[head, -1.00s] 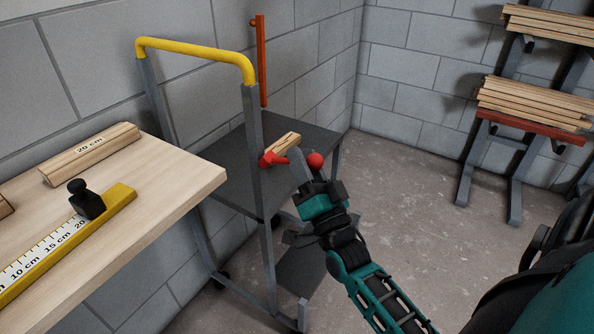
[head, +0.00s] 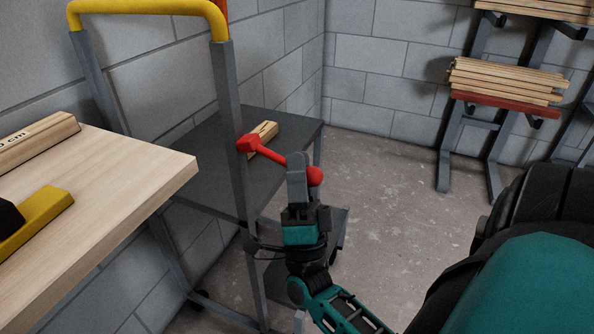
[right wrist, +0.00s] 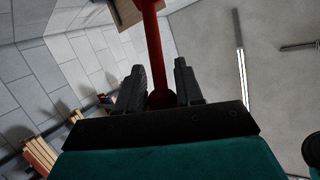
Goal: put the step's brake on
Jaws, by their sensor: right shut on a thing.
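The step (head: 225,150) has a dark grey deck, grey posts and a yellow handrail (head: 150,7). Its brake is a red lever (head: 268,154) on the near post, sloping down to the right to a red ball knob (head: 315,176). My right gripper (head: 297,168) is shut on the lever near the knob, hiding part of it. In the right wrist view the red lever (right wrist: 153,45) runs between the two fingers (right wrist: 160,88). My left gripper is not in view.
A wooden batten (head: 263,138) lies on the step's deck. A pale worktable (head: 120,190) with a batten and a yellow gauge stands at left. A rack (head: 495,130) of battens stands at back right. The floor between is clear.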

